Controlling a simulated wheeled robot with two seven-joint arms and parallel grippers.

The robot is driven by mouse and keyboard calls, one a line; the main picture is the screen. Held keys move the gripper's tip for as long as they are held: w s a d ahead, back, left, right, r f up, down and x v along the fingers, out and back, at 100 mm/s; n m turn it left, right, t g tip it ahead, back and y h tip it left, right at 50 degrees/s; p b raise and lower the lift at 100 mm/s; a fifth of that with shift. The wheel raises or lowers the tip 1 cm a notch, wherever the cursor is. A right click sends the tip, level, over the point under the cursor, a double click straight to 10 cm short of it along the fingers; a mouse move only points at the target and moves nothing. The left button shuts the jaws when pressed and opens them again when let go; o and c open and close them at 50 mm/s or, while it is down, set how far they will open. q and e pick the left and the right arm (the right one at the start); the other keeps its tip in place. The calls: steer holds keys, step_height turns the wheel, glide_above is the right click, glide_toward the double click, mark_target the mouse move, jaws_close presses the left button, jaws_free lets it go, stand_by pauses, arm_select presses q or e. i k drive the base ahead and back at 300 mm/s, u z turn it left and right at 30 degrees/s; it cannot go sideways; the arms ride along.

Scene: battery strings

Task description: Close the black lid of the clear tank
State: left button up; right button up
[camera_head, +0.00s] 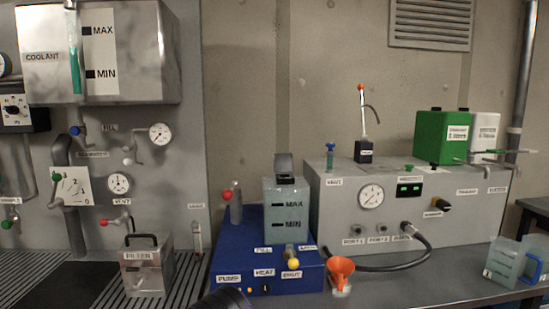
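The clear tank (286,228) has a bluish tint and MAX and MIN marks. It stands on the blue base unit (240,248) near the middle of the view. Its black lid (284,164) stands raised above the top of the tank, tilted up and open. Neither of my grippers can be made out. A dark rounded shape at the bottom edge, left of centre, is cut off, and I cannot tell what it is.
A yellow-knobbed valve (293,262) is at the tank's front. A grey bottle (236,203) with a red knob stands left of the tank. The grey control box (420,228) is close on its right. An orange funnel (341,268) stands in front. Space above the lid is clear.

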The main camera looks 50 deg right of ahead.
mark_target(283, 162)
steer(key=z, duration=0.5)
steer(key=i, duration=0.7)
steer(key=z, duration=0.6)
